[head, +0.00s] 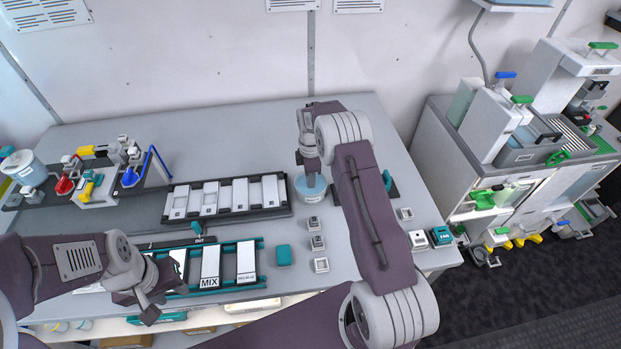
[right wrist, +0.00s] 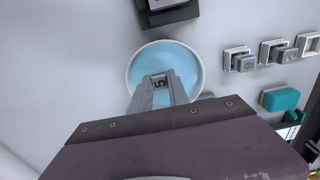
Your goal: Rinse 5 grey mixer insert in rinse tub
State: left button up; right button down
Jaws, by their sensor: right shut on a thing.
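The rinse tub (head: 303,194) is a round white bowl of blue water near the right side of the table; it also shows in the right wrist view (right wrist: 135,62). My right gripper (head: 312,178) points down over it, shut on a grey mixer insert marked 5 (right wrist: 159,82). The insert is over the water; I cannot tell how deep it sits. Other grey inserts (head: 314,224) (head: 317,243) sit in square holders in front of the tub. My left gripper (head: 150,298) hangs at the front left, and its jaws are unclear.
A dark rack (head: 228,212) with white panels stands left of the tub. A teal rack (head: 205,291) with panels marked MIX is in front. An empty square holder (head: 321,265) and a teal block (head: 284,255) lie nearby. A machine (head: 520,140) stands at right.

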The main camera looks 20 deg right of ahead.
jog(key=shift+s, duration=0.1)
jog(key=shift+s+a, duration=0.25)
jog(key=shift+s, duration=0.45)
jog(key=shift+w, duration=0.2)
jog(key=shift+w+d, duration=0.25)
jog(key=shift+w, duration=0.35)
jog(key=shift+s, duration=0.15)
dwell(0.3)
jog(key=shift+s+a, duration=0.15)
jog(key=shift+s, duration=0.1)
jog(key=shift+p, duration=0.3)
